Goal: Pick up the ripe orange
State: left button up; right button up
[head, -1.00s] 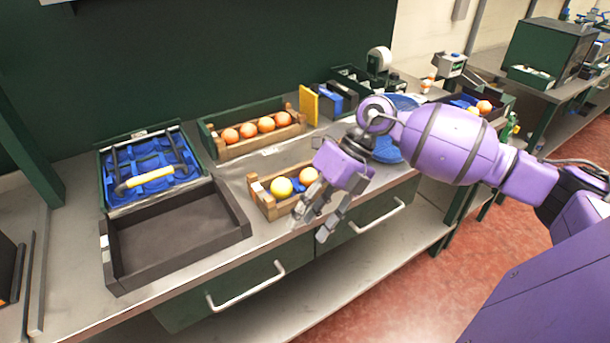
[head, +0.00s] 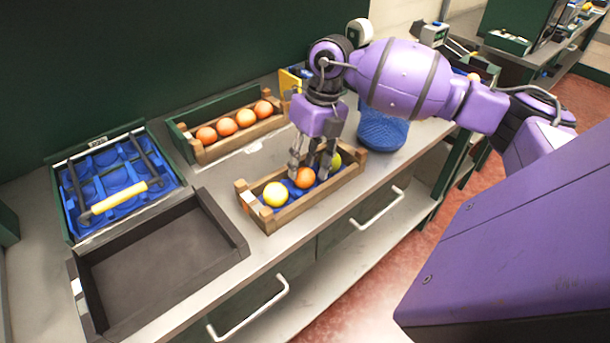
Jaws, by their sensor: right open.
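The ripe orange (head: 305,178) lies in the small wooden crate (head: 287,214) at the front of the bench, on a blue liner. A yellow fruit (head: 275,194) lies to its left and a yellow-green one (head: 336,161) to its right, partly hidden by the fingers. My right gripper (head: 311,172) points down over the crate. It is open, with its fingers around or just behind the orange. I cannot tell whether they touch it. My left gripper is out of view.
A rear crate (head: 200,155) holds several oranges. A black empty tray (head: 150,262) stands at the front left, with a blue-lined crate with a yellow handle (head: 118,198) behind it. A blue basket (head: 383,131) stands right of my gripper.

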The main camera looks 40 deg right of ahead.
jog(key=shift+x, duration=1.05)
jog(key=shift+s+f, duration=0.1)
jog(key=shift+f, duration=0.15)
